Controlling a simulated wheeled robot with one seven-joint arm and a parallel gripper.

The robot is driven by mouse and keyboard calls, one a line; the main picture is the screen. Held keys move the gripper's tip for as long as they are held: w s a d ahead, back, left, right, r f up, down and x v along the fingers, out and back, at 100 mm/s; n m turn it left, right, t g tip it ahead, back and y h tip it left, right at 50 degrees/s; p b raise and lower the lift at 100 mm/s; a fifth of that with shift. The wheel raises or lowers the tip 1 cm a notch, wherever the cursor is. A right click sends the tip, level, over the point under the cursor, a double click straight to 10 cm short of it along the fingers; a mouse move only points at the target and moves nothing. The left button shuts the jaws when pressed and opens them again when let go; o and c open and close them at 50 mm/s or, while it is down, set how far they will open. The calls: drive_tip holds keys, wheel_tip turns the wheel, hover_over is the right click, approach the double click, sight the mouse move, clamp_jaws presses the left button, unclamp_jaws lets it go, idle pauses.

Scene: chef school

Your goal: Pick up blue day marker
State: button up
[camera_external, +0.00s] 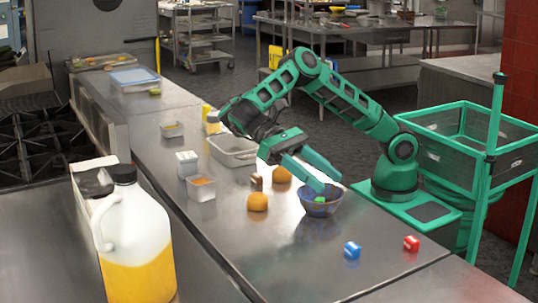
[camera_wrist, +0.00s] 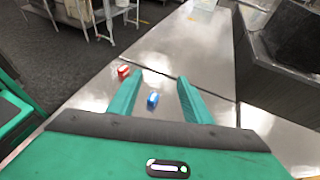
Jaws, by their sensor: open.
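The blue day marker (camera_external: 352,250) is a small blue block with a white marking, lying on the steel counter near its front right end. In the wrist view the blue day marker (camera_wrist: 153,100) shows between my two fingers, some distance beyond them. My gripper (camera_external: 329,183) is open and empty, above and behind the marker in the external view, over or close to a dark blue bowl (camera_external: 320,207). In the wrist view the fingers of my gripper (camera_wrist: 160,79) are spread apart. A similar red block (camera_external: 411,243) lies to the right of the blue one.
The bowl holds something green. Two orange round items (camera_external: 258,202) sit left of the bowl. Metal trays (camera_external: 233,150) and small containers stand farther back. A juice jug (camera_external: 136,240) stands at the front left. The counter around the blue marker is clear.

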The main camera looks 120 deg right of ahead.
approach(348, 243)
drive_tip(key=shift+a+r, duration=0.45)
drive_tip(key=shift+s+a+f, duration=0.1)
drive_tip(key=shift+a+f, duration=0.05)
drive_tip(key=shift+f, duration=0.2)
drive_tip(key=x, duration=0.5)
drive_tip(key=shift+f+x, duration=0.15)
drive_tip(key=shift+x, duration=1.25)
drive_tip(key=shift+f+x, duration=0.1)
drive_tip(key=shift+x, duration=1.25)
clamp_jaws()
